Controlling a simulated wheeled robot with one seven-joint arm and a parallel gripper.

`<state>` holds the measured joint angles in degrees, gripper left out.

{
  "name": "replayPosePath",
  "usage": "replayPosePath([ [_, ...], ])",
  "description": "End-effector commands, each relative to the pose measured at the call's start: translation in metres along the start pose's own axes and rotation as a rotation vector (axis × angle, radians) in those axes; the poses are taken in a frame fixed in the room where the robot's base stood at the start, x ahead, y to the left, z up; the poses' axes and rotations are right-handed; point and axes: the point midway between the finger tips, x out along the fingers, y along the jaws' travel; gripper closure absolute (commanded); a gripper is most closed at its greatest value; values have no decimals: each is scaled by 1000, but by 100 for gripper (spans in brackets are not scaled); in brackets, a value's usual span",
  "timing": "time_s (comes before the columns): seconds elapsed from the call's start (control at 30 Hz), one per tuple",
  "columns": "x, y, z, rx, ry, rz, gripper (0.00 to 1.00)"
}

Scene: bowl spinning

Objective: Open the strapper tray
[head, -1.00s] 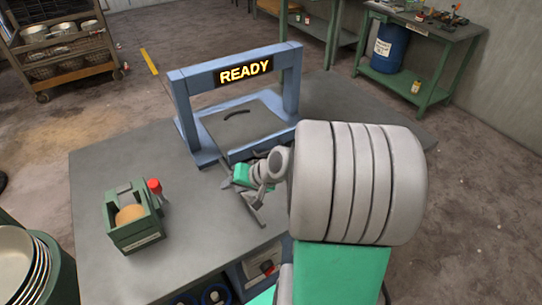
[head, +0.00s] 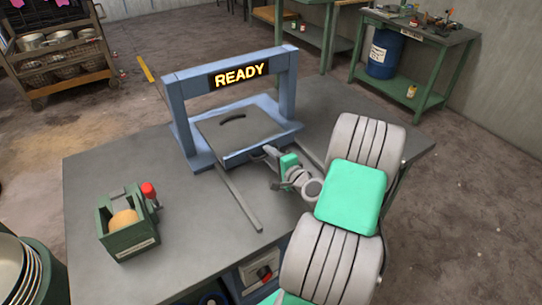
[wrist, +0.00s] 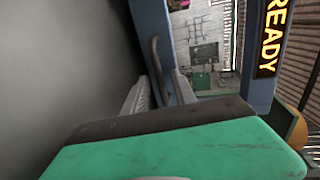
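The strapper is a blue frame (head: 178,100) with a lit READY sign, standing on a grey table. The handle also shows in the wrist view (wrist: 156,65).
A grey rail (head: 240,198) juts from the strapper's front left over the table. A green box (head: 128,225) with a round tan item and a red knob stands at left. Plates (head: 22,270) are stacked at lower left. The table between is clear.

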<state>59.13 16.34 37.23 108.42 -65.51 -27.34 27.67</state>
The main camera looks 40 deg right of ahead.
Motion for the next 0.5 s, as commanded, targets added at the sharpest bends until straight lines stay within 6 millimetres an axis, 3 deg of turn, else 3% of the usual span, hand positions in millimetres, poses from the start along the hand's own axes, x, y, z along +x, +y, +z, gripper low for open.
replayPosePath([
  [0.17, 0, 0, 0, -1, 0, 0, 67],
  [0.5, 0, 0, 0, -1, -1, 0, 95],
])
